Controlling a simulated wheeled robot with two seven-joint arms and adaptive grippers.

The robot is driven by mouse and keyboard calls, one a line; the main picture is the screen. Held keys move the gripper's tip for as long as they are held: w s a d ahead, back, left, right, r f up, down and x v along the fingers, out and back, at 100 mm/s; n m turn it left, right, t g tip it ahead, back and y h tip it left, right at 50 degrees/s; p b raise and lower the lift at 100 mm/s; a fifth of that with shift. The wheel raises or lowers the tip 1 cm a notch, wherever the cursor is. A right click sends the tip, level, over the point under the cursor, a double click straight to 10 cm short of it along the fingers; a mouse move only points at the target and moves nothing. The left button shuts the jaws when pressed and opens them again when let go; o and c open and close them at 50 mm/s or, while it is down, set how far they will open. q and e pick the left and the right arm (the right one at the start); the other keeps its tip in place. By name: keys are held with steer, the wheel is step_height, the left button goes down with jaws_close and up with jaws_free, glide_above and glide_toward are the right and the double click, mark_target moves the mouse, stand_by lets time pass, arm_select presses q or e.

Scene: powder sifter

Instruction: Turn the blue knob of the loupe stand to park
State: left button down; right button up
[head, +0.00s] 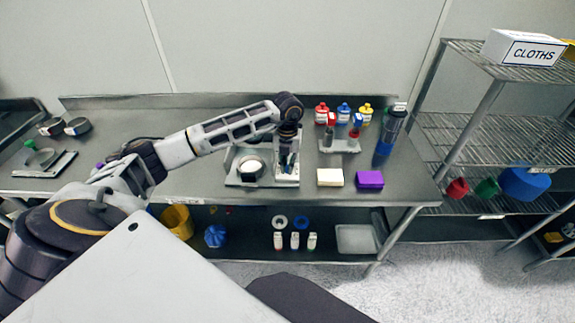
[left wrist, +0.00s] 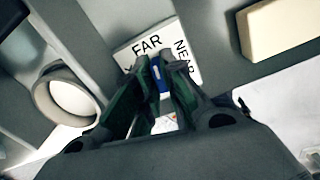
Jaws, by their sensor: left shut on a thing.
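The loupe stand (head: 238,181) sits on the metal bench in the head view, with a pale round ring (head: 250,167) on its left part. The ring also shows at the left of the left wrist view (left wrist: 45,97). The blue knob (left wrist: 155,76) shows as a narrow strip between the fingers. My left gripper (head: 287,168) points down over the plate, and in the left wrist view (left wrist: 161,68) its fingers are shut on the knob. My right gripper is not in view.
A cream block (head: 330,178) and a purple block (head: 369,180) lie right of the stand. Red, blue and yellow bottles (head: 344,113) stand behind, near a small tray (head: 340,146). A dark cylinder (head: 391,127) stands to the right. A wire rack (head: 455,130) is beyond the bench end.

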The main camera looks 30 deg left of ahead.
arm_select(q)
steer(key=shift+r+n, duration=0.1)
steer(key=shift+n, duration=1.8)
steer(key=n, duration=0.6)
steer(key=shift+w+n, duration=0.1)
steer(key=shift+n, duration=0.2)
steer(key=n, duration=0.3)
steer(key=shift+n+p, duration=0.4)
steer(key=shift+n, duration=1.1)
steer(key=shift+n+p, duration=0.5)
steer(key=shift+n, duration=1.1)
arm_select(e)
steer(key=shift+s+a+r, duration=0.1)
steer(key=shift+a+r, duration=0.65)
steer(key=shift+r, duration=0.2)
arm_select(q)
steer(key=shift+n, duration=0.3)
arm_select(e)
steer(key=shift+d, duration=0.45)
